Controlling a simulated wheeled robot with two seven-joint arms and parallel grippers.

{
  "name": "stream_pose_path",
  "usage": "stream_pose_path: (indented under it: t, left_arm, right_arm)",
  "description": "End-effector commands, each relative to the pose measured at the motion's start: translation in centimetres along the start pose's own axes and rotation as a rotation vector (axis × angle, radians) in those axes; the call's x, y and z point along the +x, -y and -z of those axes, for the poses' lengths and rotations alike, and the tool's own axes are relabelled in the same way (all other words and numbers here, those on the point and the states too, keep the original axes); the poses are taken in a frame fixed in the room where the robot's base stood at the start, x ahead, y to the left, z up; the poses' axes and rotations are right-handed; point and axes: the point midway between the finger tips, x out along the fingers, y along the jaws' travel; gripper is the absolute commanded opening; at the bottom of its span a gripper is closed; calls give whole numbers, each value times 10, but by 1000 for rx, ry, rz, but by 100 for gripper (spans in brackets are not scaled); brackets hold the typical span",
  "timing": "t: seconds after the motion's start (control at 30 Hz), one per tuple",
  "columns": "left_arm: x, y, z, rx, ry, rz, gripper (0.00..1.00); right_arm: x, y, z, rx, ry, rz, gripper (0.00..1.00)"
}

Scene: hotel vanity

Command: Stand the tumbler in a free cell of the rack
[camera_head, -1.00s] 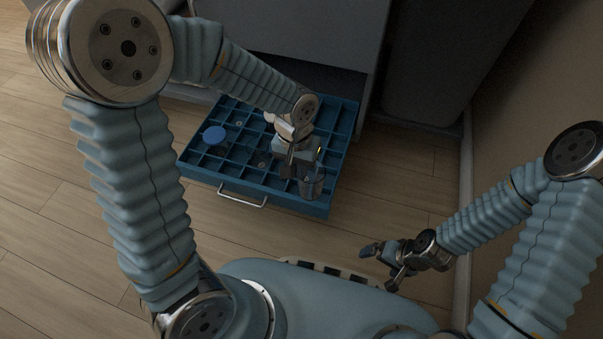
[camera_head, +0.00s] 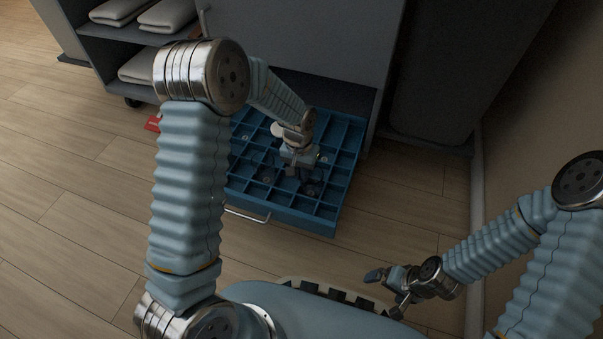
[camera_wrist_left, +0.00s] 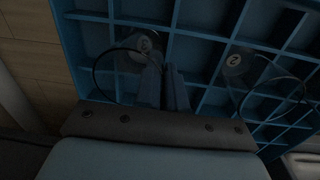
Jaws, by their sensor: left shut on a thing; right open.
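The blue rack (camera_head: 335,222) is a drawer-like tray divided into cells, with a metal handle at its front. My left gripper (camera_head: 291,173) is low over its middle, shut on the rim of a clear tumbler (camera_head: 312,188). In the left wrist view the tumbler (camera_wrist_left: 97,82) is left of the closed fingers (camera_wrist_left: 165,88), near the rack's edge. How deep its base sits in a cell is hard to tell. A second clear glass (camera_wrist_left: 284,98) stands in the rack to the right in that view. My right gripper (camera_head: 388,287) is open and empty, away from the rack.
A grey cabinet (camera_head: 300,45) stands behind the rack. Shelves with folded white towels (camera_head: 165,18) are at the back left. A red item (camera_head: 152,124) lies on the floor at left. Wooden floor in front is clear. My left arm hides the rack's left part.

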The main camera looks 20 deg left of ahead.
Motion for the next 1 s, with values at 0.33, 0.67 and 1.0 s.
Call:
stream_pose_path:
  t: [0.33,0.67,1.0]
  left_arm:
    - [2,0,0,0,-1,0,12]
    - [1,0,0,0,-1,0,34]
    - [-36,-1,1,0,-6,-1,34]
  right_arm:
    - [2,-1,0,0,-1,0,100]
    - [1,0,0,0,-1,0,100]
    - [-10,4,0,-1,2,0,100]
